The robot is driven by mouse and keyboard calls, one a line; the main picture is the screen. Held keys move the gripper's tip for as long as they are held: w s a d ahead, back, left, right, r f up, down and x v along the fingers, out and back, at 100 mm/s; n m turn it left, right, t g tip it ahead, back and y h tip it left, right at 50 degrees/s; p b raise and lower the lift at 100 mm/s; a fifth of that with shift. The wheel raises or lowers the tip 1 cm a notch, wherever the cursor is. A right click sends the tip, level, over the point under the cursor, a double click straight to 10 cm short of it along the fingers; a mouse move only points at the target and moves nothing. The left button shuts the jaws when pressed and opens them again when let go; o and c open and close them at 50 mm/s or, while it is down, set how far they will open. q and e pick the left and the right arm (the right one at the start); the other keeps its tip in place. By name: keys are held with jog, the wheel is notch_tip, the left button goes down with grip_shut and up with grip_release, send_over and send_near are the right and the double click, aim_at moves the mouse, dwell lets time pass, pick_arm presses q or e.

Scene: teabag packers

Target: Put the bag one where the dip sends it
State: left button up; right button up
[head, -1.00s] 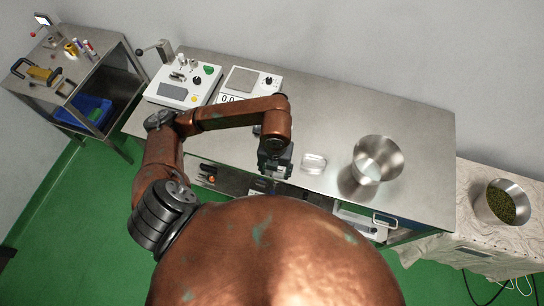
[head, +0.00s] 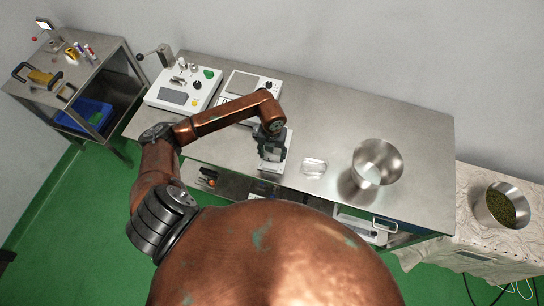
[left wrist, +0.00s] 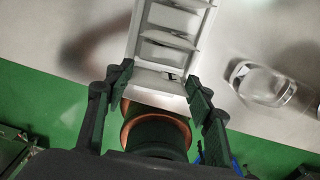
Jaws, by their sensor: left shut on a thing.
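My left gripper (head: 271,163) hangs over the front of the steel table (head: 320,110). In the left wrist view the gripper (left wrist: 160,84) has its fingers on either side of the near end of a white slotted holder (left wrist: 161,83), shut on it. Several pale flat pieces (left wrist: 167,40) sit in the holder's slots; I cannot tell which is bag one. In the head view the holder (head: 268,171) shows only partly beside the gripper. A clear glass dish (head: 313,166) stands right of the gripper; it also shows in the left wrist view (left wrist: 262,84). My right gripper is not in view.
A steel bowl (head: 377,160) stands right of the dish. A scale (head: 265,83) and a white machine (head: 183,88) stand at the table's back left. Another steel bowl (head: 502,204) with green contents is on the cloth-covered table. The middle back of the steel table is clear.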

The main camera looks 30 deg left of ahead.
aim_at(272, 154)
pick_arm(q)
jog(key=shift+f, duration=1)
jog(key=shift+f, duration=0.2)
jog(key=o, duration=0.6)
notch_tip(272, 154, up, 12)
jog(key=shift+r, duration=0.25)
